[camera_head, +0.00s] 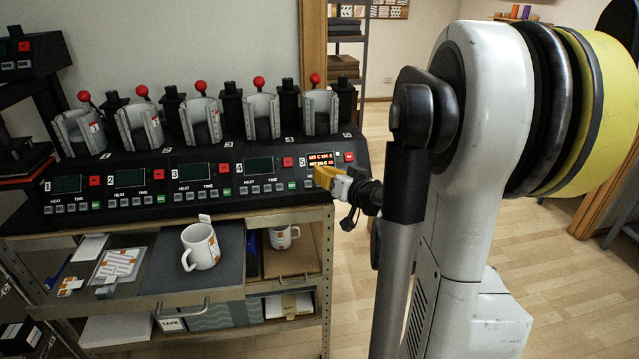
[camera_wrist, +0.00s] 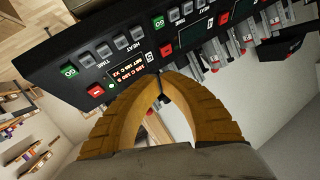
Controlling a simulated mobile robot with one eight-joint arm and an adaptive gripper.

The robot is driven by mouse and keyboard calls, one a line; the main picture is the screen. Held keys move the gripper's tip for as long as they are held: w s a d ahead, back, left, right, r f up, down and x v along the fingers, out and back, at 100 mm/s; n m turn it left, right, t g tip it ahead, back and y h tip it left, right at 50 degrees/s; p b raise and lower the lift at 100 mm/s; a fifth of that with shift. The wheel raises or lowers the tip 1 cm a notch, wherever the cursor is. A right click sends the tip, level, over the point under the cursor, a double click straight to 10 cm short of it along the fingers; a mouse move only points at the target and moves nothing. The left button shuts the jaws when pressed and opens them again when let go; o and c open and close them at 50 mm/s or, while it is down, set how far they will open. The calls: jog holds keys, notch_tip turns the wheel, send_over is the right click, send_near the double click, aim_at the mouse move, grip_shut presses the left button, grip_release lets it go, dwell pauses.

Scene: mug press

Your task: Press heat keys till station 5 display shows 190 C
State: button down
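The station 5 display (camera_head: 321,159) is lit with red text at the right end of the black press console (camera_head: 222,165). It also shows upside down in the wrist view (camera_wrist: 127,73); its digits are too small to read surely. The station 5 heat keys (camera_wrist: 128,37) are grey squares in the wrist view, beside the time keys (camera_wrist: 94,54) and the green GO key (camera_wrist: 69,71). My gripper (camera_head: 318,175) has yellow fingers and is just in front of the station 5 panel. In the wrist view its fingertips (camera_wrist: 160,79) meet with nothing between them. Contact with a key cannot be told.
Several grey mug clamps with red-knobbed levers (camera_head: 259,84) stand along the console top. The other displays (camera_head: 130,178) are dark. A white mug (camera_head: 200,246) stands on the grey shelf below, and another mug (camera_head: 284,236) is to its right. Open wooden floor (camera_head: 560,270) lies to the right.

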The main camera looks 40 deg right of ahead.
aim_at(310, 176)
jog(key=shift+w+d+f+b, duration=0.55)
jog(key=shift+w+f+b, duration=0.25)
jog(key=shift+w+f, duration=0.15)
jog(key=shift+w+d+f+b, duration=0.55)
jog(key=shift+w+f+b, duration=0.25)
jog(key=shift+f, duration=0.2)
jog(key=shift+w+d+f+b, duration=0.55)
jog(key=shift+w+f+b, duration=0.2)
jog(key=shift+w+f, duration=0.2)
jog(key=shift+f, duration=0.1)
jog(key=shift+w+d+f+b, duration=0.2)
jog(key=shift+w+f+b, duration=0.05)
jog(key=shift+b, duration=0.1)
jog(key=shift+w+d+f+b, duration=0.15)
jog(key=shift+w+f+b, duration=0.1)
jog(key=shift+f+b, duration=0.05)
jog(key=shift+s+r, duration=0.1)
jog(key=shift+r, duration=0.05)
jog(key=shift+s+a+r+p, duration=0.35)
jog(key=shift+s+r+p, duration=0.1)
jog(key=shift+r, duration=0.1)
dwell(0.4)
jog(key=s+a+r+p, duration=0.2)
jog(key=s+r, duration=0.1)
jog(key=shift+r+p, duration=0.1)
jog(key=shift+p, duration=0.2)
